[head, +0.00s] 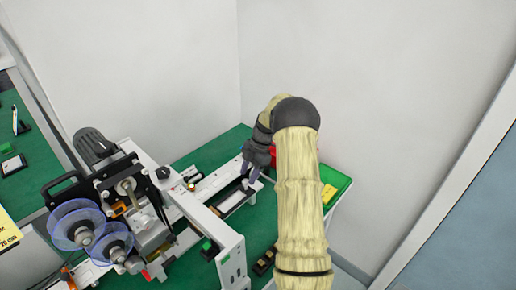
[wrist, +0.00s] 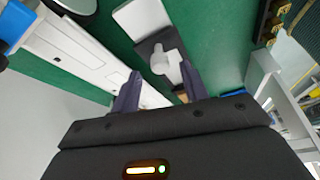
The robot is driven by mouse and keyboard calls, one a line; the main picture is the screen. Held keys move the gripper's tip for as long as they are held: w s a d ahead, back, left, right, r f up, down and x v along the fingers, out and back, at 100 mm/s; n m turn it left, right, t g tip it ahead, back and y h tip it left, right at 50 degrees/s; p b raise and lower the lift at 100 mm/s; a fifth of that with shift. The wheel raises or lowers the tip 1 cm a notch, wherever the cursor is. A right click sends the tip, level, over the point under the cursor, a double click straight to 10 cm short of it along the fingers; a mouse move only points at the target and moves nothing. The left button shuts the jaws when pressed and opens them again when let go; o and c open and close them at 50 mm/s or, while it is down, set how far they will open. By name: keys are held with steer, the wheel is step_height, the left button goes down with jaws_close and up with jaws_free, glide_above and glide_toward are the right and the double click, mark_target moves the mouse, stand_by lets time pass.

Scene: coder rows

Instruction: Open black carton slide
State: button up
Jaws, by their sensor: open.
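In the wrist view a black slide plate (wrist: 154,43) lies on the green table, with a light grey T-shaped knob (wrist: 166,61) on it. It appears to be the black carton slide, and a pale flat piece adjoins its far end. My gripper (wrist: 158,84) is open, its two dark fingers apart on either side of the knob's near end. I cannot tell whether either finger touches the knob. In the head view my gripper (head: 250,177) reaches down at the right end of the coder machine (head: 140,205), and it and my arm hide part of the slide area.
The machine's white frame and blue reels (head: 85,227) stand to the left. A yellow block (head: 328,193) sits in a green tray (head: 338,181) to the right, with a red item (head: 272,156) behind my arm. White walls close off the back.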

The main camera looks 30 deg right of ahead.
steer(key=b+v, duration=0.1)
steer(key=v, duration=1.4)
steer(key=shift+r, duration=0.2)
steer(key=shift+d, duration=0.1)
